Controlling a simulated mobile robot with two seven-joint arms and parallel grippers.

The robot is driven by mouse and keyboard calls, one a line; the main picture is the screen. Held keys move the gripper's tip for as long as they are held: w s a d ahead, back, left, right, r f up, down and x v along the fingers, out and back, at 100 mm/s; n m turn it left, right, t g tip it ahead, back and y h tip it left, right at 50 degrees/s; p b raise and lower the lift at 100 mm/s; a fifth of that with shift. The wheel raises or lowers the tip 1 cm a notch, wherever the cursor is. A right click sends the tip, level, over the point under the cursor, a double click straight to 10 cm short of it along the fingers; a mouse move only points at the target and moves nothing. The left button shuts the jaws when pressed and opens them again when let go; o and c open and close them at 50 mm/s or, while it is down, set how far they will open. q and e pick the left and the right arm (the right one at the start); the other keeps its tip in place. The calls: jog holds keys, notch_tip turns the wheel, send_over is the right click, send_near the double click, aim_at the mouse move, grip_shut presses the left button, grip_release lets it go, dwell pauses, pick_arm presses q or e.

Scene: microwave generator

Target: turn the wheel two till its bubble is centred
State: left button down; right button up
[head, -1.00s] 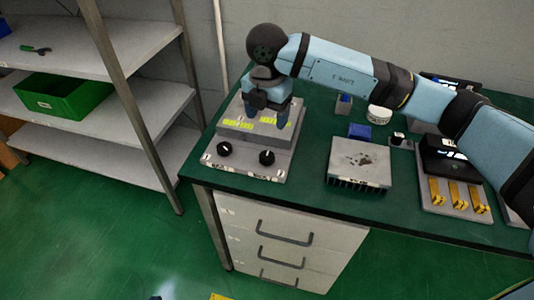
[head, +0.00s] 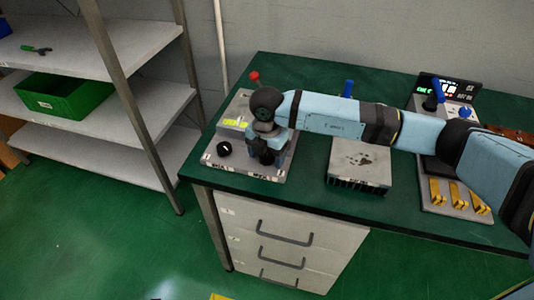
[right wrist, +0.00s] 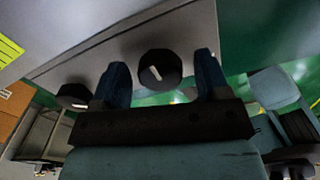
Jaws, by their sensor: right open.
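A grey box (head: 216,165) at the table's left end has a sloped front with two black knobs with white marks. The left knob (head: 224,148) shows clear in the head view and also in the right wrist view (right wrist: 74,95). The right knob (right wrist: 160,70) is hidden behind my gripper in the head view. My right gripper (head: 270,158) is open at the right knob, one finger on either side with gaps showing (right wrist: 161,60). A yellow-green level vial (head: 236,124) shows on the box top; its bubble is too small to make out. The other vial is hidden by my arm.
A red-topped thing (head: 255,76) stands behind the box. A panel with yellow clips (head: 458,200) lies farther right. Bare green table (head: 310,172) separates box and block.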

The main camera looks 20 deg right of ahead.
jog(key=c, duration=0.9)
